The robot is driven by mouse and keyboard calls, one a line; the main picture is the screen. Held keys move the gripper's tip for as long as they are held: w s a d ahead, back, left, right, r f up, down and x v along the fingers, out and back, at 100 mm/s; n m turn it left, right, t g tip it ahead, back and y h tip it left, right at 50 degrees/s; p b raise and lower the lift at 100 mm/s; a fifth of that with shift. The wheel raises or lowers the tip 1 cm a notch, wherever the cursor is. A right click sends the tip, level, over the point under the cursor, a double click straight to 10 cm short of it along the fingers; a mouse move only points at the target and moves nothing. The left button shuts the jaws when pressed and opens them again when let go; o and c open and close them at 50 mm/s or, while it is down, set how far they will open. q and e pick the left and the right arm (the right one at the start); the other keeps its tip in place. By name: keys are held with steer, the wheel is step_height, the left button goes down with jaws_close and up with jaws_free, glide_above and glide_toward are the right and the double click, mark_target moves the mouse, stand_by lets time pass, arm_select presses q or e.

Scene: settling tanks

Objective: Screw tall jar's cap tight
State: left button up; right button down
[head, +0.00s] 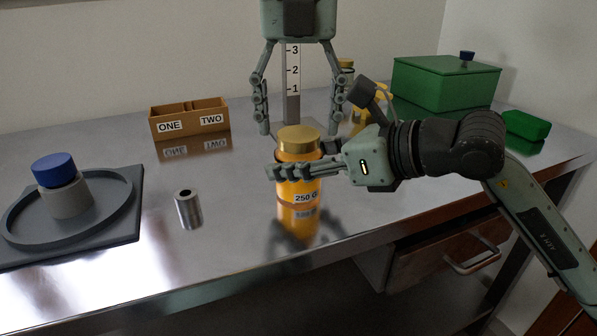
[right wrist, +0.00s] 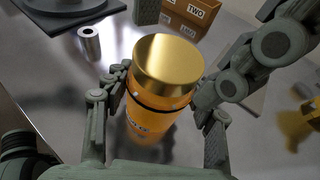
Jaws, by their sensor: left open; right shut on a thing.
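An orange jar (head: 297,188) marked "250 G" stands upright on the metal table, with a gold cap (head: 299,139) on top. In the right wrist view the cap (right wrist: 168,66) sits level over a dark band at the jar's neck; how tight it is cannot be told. My right gripper (head: 288,170) is shut around the jar's upper body, below the cap; its fingers also show on both sides of the jar in the right wrist view (right wrist: 157,100). My left gripper (head: 300,118) points down, open and empty, its fingers spread above and behind the cap.
A grey jar with a blue cap (head: 54,170) stands on a round grey tray (head: 120,218) at left. A metal cylinder (head: 189,210) stands nearer. Behind are a "ONE/TWO" bin (head: 188,117), a numbered scale (head: 292,75), yellow items (head: 376,108) and a green box (head: 446,84).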

arm_select(q)
steer(key=shift+f, duration=0.6)
